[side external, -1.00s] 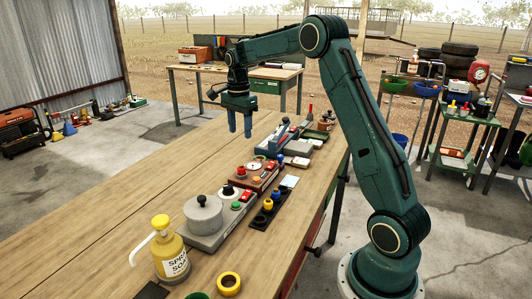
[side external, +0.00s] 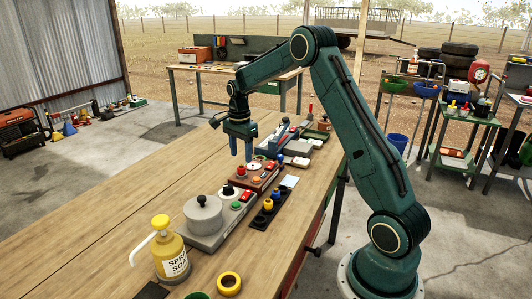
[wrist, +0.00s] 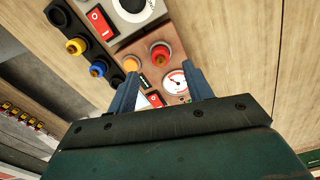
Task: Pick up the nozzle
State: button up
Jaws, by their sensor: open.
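A black rack (side external: 258,222) on the bench holds several small round pieces, one yellow (side external: 268,204); the yellow piece also shows in the wrist view (wrist: 75,46), left of my fingers. These look like nozzles, but I cannot tell which one is the task's nozzle. My gripper (side external: 241,157) points down, open and empty, above the brown control box beside the rack. In the wrist view the fingers (wrist: 163,78) stand apart, with the box's red knob (wrist: 160,52) just beyond them.
A grey unit with a round drum (side external: 203,214) stands nearer the camera, beside a yellow soap bottle (side external: 171,251) and a yellow ring (side external: 229,284). Another grey device (side external: 284,137) lies farther back. The bench's left side (side external: 100,195) is clear.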

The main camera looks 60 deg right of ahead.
aim_at(241, 165)
jog(key=shift+f, duration=2.45)
jog(key=c, duration=1.1)
